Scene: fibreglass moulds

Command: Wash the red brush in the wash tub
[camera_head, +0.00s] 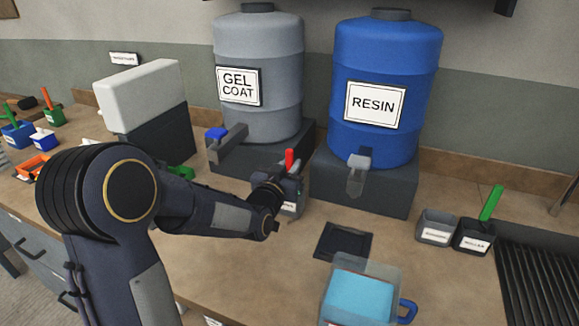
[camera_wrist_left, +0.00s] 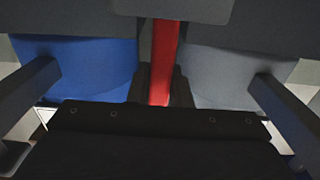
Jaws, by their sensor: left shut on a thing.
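The red brush shows as an upright red handle (camera_head: 289,158) in the head view, and its red handle also shows in the left wrist view (camera_wrist_left: 164,65). My left gripper (camera_head: 287,178) is shut on this handle. The brush's lower end is hidden by my gripper. A small grey container (camera_head: 291,206) with a white label stands just behind and below my gripper, mostly hidden. I cannot read its label or tell whether the brush is inside it. No tub is clearly readable as the wash tub. My right gripper is not in view.
A grey gel coat drum (camera_head: 257,120) and a blue resin drum (camera_head: 387,60) stand at the back on dark stands. A clear jug with blue contents (camera_head: 358,297) is in front, near a dark square pad (camera_head: 343,241). Two labelled holders, one with a green-handled tool (camera_head: 491,203), stand right.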

